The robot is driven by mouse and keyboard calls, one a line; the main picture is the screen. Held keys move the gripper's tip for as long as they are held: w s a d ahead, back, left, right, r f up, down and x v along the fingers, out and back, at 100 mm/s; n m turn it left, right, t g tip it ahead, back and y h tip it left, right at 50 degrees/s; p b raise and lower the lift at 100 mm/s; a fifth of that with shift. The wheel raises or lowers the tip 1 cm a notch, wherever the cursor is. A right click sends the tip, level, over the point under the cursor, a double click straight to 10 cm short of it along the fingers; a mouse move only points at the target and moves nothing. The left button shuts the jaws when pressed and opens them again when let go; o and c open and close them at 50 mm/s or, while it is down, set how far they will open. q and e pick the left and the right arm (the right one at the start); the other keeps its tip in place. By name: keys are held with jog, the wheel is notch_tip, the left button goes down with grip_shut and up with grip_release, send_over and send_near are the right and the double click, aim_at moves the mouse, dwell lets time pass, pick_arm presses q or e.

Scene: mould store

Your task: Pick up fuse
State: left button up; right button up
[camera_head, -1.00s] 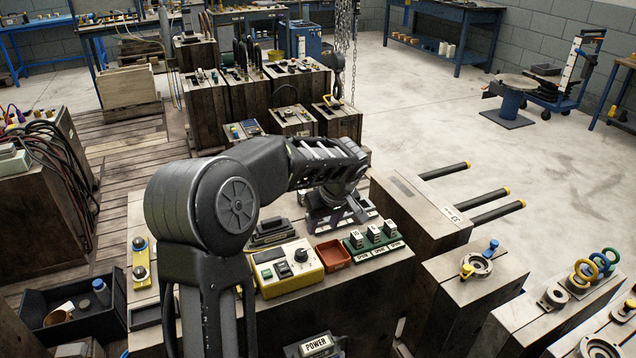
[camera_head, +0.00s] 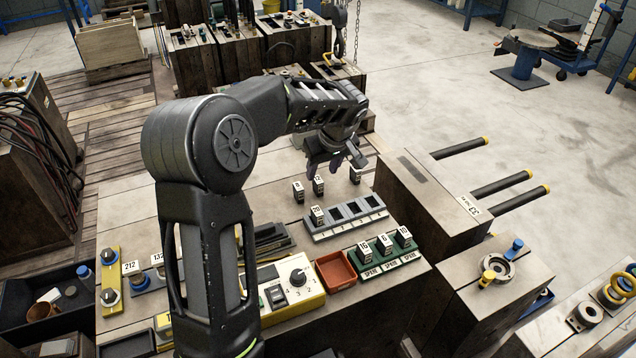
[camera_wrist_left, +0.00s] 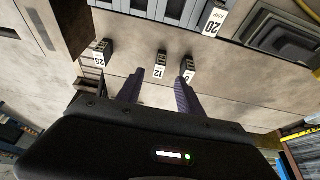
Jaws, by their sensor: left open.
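Three loose dark fuses with white number labels stand apart on the bench behind the grey fuse block (camera_head: 346,226): a left one (camera_head: 298,192), a middle one (camera_head: 318,184) and a right one (camera_head: 356,174). In the wrist view they are the fuse marked 25 (camera_wrist_left: 101,52), the fuse marked 12 (camera_wrist_left: 160,66) and another fuse (camera_wrist_left: 187,70) with a partly hidden label. The fuse marked 20 (camera_head: 317,217) sits in the block's left slot. My left gripper (camera_head: 336,164) is open and empty above the bench, near the loose fuses. My right gripper is not in view.
A green spare rack (camera_head: 385,258) holds three fuses at the bench front. Beside it are a red tray (camera_head: 336,272) and a yellow-framed meter (camera_head: 312,298). Dark stacked plates (camera_head: 268,238) lie left of the block. Bare bench lies around the loose fuses.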

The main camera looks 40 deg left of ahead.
aim_at(319, 180)
pick_arm(q)
jog(key=shift+x, duration=1.35)
jog(key=shift+p+x, duration=0.35)
jog(key=shift+x, duration=2.3)
grip_shut()
